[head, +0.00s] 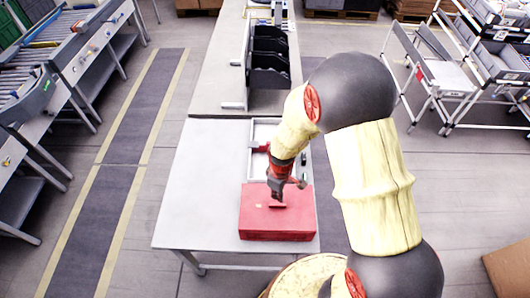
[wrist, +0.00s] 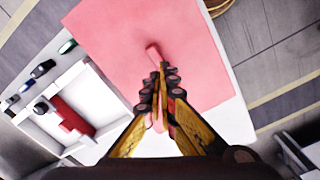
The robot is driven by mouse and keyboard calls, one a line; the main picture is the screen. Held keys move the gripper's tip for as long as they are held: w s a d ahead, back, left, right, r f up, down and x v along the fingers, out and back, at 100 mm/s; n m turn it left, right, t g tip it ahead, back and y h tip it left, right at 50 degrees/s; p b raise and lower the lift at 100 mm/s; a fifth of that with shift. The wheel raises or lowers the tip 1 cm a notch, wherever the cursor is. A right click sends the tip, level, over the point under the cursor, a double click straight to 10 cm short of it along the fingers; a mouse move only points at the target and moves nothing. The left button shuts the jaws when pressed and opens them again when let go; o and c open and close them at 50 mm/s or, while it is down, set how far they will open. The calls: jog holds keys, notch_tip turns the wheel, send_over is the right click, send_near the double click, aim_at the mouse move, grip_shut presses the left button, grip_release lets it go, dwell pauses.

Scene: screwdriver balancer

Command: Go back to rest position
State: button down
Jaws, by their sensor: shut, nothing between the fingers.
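My gripper (head: 276,196) is over the red box (head: 258,222) on the grey table. In the wrist view its two fingers (wrist: 162,78) are together with nothing between them. They point at the red box (wrist: 205,85), and a small red raised piece (wrist: 152,52) on the lid shows just beyond the tips. I cannot tell whether the tips touch it. My arm reaches in from the right in the head view.
The grey table (head: 190,190) is bare left of the box. A black rack (head: 268,72) stands farther back. A shelf cart (head: 452,75) is at the right.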

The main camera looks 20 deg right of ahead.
jog(key=shift+s+m, duration=0.3)
jog(key=shift+m, duration=0.1)
jog(key=s+r+m+t+b, duration=0.5)
jog(key=s+r+m+b, duration=0.2)
jog(key=s+r+b, duration=0.6)
notch_tip(320, 180, up, 5)
jog(key=b, duration=0.6)
jog(key=shift+s+m+t, duration=0.2)
jog(key=shift+m+t, duration=0.1)
jog(key=shift+r, duration=0.2)
